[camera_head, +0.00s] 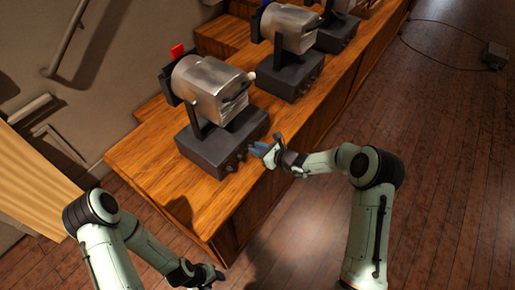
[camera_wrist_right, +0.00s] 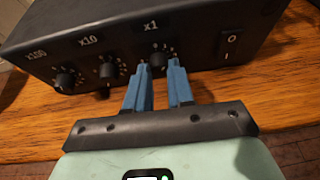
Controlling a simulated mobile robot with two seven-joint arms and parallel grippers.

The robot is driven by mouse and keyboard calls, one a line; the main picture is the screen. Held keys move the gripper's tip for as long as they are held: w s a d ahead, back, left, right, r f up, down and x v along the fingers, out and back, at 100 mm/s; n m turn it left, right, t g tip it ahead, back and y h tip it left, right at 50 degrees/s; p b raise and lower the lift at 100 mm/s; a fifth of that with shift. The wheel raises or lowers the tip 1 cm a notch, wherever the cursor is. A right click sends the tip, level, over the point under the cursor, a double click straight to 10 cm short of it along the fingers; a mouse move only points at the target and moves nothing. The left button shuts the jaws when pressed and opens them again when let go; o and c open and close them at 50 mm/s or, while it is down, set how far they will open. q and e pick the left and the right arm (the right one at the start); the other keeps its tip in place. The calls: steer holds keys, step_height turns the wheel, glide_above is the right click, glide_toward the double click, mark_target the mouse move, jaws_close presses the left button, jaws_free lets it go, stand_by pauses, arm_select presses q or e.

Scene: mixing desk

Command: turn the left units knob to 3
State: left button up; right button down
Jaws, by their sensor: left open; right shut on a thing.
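The units knob (camera_wrist_right: 157,57) is the small black knob under the "x1" label on the dark control box (camera_wrist_right: 110,27) in the right wrist view. My right gripper (camera_wrist_right: 158,66) has its blue fingers on either side of this knob and is shut on it. The fingers hide part of the knob, and I cannot read its setting. In the head view my right gripper (camera_head: 257,149) reaches the front of the nearest machine's box (camera_head: 208,152). My left gripper (camera_head: 208,275) is open and empty, low in front of the desk's near end.
The x10 knob (camera_wrist_right: 108,70), the x100 knob (camera_wrist_right: 65,79) and a power switch (camera_wrist_right: 232,43) sit beside the units knob. A silver drum (camera_head: 212,88) is mounted above the box. More machines (camera_head: 290,60) stand further along the wooden desk (camera_head: 148,158).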

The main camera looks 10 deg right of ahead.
steer(key=shift+w+d+r+m+g+y+p, duration=0.1)
steer(key=shift+w+r+m+g+y+p, duration=0.15)
steer(key=shift+m+p, duration=0.35)
steer(key=shift+d+f+m+g+y, duration=0.15)
steer(key=shift+m+g+y, duration=0.15)
steer(key=shift+m, duration=0.3)
steer(key=m+g+y, duration=0.1)
steer(key=m+y, duration=0.1)
steer(key=m, duration=0.1)
steer(key=shift+w+f+p, duration=0.1)
steer(key=shift+f+p, duration=0.05)
steer(key=shift+p, duration=0.25)
arm_select(q)
steer(key=shift+t, duration=0.3)
steer(key=shift+w+r, duration=1.45)
steer(key=shift+w, duration=0.25)
arm_select(e)
steer(key=shift+d+f+m+g+y, duration=0.1)
steer(key=shift+m+g+y, duration=0.4)
steer(key=shift+m, duration=0.6)
steer(key=shift+w+y, duration=0.1)
steer(key=shift+y, duration=0.15)
steer(key=c, duration=1)
jaws_free()
steer(key=shift+d, duration=0.1)
